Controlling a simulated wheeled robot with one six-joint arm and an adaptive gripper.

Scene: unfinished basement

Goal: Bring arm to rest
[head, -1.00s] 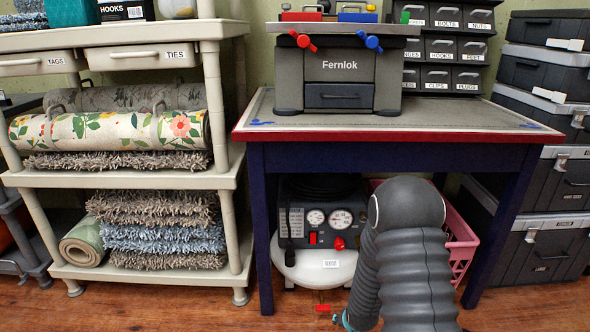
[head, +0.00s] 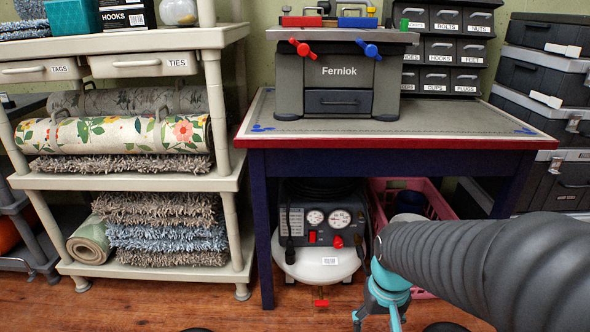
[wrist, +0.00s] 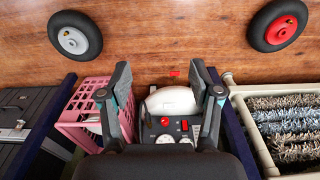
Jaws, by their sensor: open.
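My arm reaches in from the right edge of the head view. My gripper (head: 377,320) hangs at its end with teal parts, pointing down in front of the workbench (head: 390,143). In the wrist view my gripper (wrist: 159,76) has its two dark fingers spread wide apart, with nothing between them touching either one. The white-tanked air compressor (head: 322,262) stands on the floor under the bench, left of my gripper. It also shows beyond the fingers in the wrist view (wrist: 172,101).
A pink crate (head: 432,200) sits under the bench, partly hidden by my arm. A beige shelf unit (head: 190,182) with rugs stands left. Dark toolboxes (head: 545,75) are stacked right. A grey Fernlok tool (head: 338,75) stands on the bench.

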